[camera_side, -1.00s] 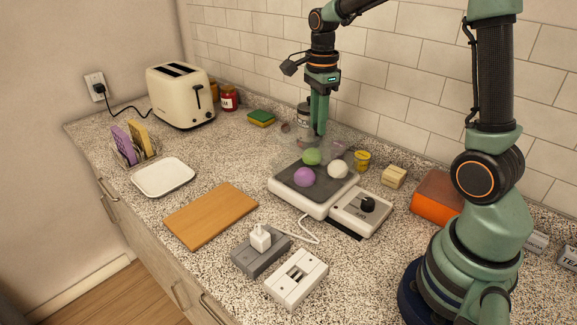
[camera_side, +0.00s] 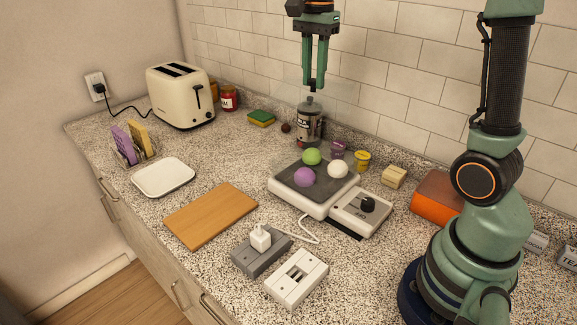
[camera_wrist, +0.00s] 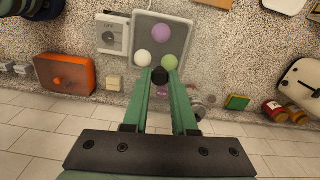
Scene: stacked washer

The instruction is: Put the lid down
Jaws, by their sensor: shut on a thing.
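My gripper (camera_side: 314,87) is high above the counter, behind and above the kitchen scale (camera_side: 300,199). It is shut on the black knob of the clear lid (camera_wrist: 160,77), which shows between the fingertips in the wrist view. The lid's clear body is very faint, so its rim and exact tilt are hard to tell. The scale pan bears a purple ball (camera_side: 304,177), a green ball (camera_side: 312,157) and a white ball (camera_side: 338,169), uncovered. The scale also shows in the wrist view (camera_wrist: 145,32).
A wooden board (camera_side: 211,215), white tray (camera_side: 163,177) and toaster (camera_side: 181,95) are left.

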